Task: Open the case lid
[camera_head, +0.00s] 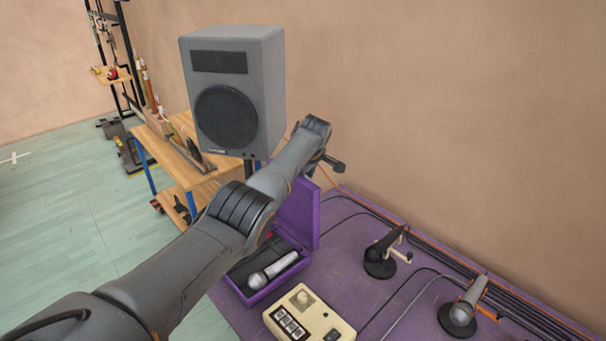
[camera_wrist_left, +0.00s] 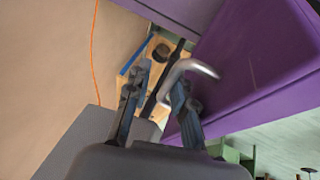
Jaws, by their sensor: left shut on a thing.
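The purple case stands on the purple table with its lid (camera_head: 300,212) raised upright in the head view. A silver microphone (camera_head: 272,271) lies in the dark inside of the case base (camera_head: 258,298). My left arm reaches across in front of the lid, and its gripper is mostly hidden there. In the left wrist view my left gripper (camera_wrist_left: 160,92) is shut on a curved silver handle (camera_wrist_left: 190,69) beside the purple lid (camera_wrist_left: 250,65). The handle's fixing point is not clear. My right gripper is not in view.
A grey speaker (camera_head: 232,90) stands behind my arm, left of the lid. A cream box with switches (camera_head: 309,316) sits in front of the case. Small stands (camera_head: 380,262) and cables occupy the table's right side. A wooden workbench (camera_head: 165,150) is behind.

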